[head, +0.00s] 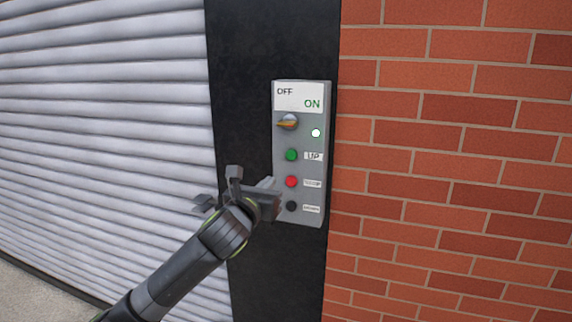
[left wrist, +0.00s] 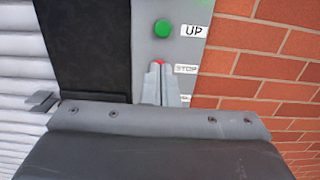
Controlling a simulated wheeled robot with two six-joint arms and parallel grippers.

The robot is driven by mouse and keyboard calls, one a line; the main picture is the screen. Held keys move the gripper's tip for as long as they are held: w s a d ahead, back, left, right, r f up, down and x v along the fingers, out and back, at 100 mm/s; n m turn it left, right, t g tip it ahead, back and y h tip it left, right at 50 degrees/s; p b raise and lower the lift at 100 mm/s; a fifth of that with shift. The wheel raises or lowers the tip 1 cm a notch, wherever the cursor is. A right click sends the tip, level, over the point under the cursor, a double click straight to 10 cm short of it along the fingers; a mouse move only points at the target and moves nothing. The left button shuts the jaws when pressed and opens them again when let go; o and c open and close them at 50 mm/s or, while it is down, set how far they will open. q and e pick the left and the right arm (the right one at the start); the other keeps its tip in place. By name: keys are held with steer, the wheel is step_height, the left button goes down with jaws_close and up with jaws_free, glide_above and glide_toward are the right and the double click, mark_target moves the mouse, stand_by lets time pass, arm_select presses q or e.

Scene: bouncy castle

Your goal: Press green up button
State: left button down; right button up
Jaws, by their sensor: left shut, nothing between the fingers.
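The grey control box (head: 302,210) is mounted on a black post between a shutter and a brick wall. The green button (head: 291,155) sits beside the UP label, above the red button (head: 291,182) and a black button (head: 291,206). My left gripper (head: 270,184) is shut and empty, just left of the box at about the red button's height. In the left wrist view the green button (left wrist: 163,28) is above my fingertips (left wrist: 158,68), which overlap most of the red button. I cannot tell whether they touch the box. My right gripper is not in view.
An orange-tipped rotary switch (head: 288,121) and a lit white lamp (head: 316,133) are above the green button. The white shutter (head: 100,120) is on the left. The brick wall (head: 450,160) is on the right.

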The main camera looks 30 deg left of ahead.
mark_target(290, 160)
arm_select(q)
steer(key=p+x, duration=0.3)
steer(key=x, duration=0.9)
steer(key=shift+w, duration=0.25)
